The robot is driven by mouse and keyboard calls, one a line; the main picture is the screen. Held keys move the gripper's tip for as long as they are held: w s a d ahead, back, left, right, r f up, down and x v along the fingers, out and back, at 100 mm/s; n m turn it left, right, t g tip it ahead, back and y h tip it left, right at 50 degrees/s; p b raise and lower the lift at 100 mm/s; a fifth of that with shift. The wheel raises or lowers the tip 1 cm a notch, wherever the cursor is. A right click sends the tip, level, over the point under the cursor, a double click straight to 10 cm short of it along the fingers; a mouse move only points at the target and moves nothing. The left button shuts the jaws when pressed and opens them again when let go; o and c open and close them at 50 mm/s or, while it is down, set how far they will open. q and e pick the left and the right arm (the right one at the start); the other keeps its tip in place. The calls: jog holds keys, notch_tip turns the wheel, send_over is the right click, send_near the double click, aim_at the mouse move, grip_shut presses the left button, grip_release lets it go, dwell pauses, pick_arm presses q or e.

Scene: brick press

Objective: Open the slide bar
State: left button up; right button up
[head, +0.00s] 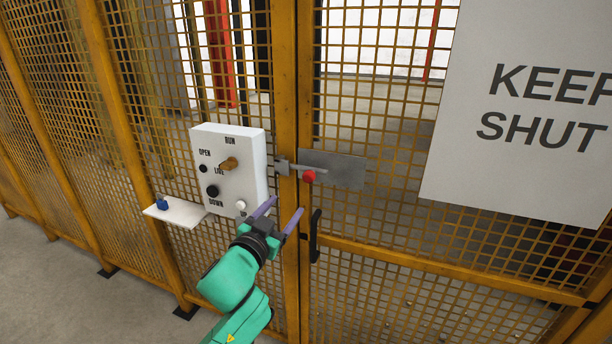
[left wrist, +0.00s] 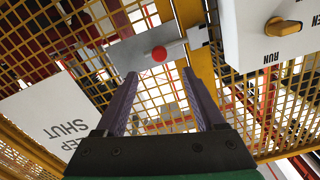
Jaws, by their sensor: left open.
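The slide bar (head: 291,165) is a grey metal bar with a red knob (head: 309,176). It lies across the yellow post and a grey plate (head: 345,170) on the gate, and its left end meets a small bracket on the post. In the left wrist view the red knob (left wrist: 159,54) and the plate (left wrist: 128,55) show ahead of the fingers. My left gripper (head: 287,213) is open and empty, below the knob and a little to its left, apart from it. Its two purple fingers point up toward the bar. My right gripper is not in view.
A white control box (head: 230,170) with an orange switch and buttons is left of the post. A small white shelf (head: 175,211) holds a blue item (head: 162,203). A black handle (head: 315,236) is on the gate below the bar. A KEEP SHUT sign (head: 530,110) hangs right.

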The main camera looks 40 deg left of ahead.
aim_at(307, 179)
pick_arm(q)
jog(key=p+x, duration=0.1)
jog(key=x, duration=0.2)
jog(key=r+p+x, duration=0.1)
jog(key=x, duration=0.4)
jog(key=shift+w+r+p, duration=0.2)
jog(key=shift+w+p, duration=0.2)
jog(key=p+x, duration=0.1)
jog(key=x, duration=0.5)
jog(key=shift+w+d+f, duration=0.1)
jog(key=shift+w+f, duration=0.1)
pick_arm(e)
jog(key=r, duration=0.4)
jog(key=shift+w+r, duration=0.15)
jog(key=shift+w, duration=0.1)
pick_arm(q)
jog(key=shift+s, duration=0.1)
jog(key=c, duration=0.9)
grip_shut()
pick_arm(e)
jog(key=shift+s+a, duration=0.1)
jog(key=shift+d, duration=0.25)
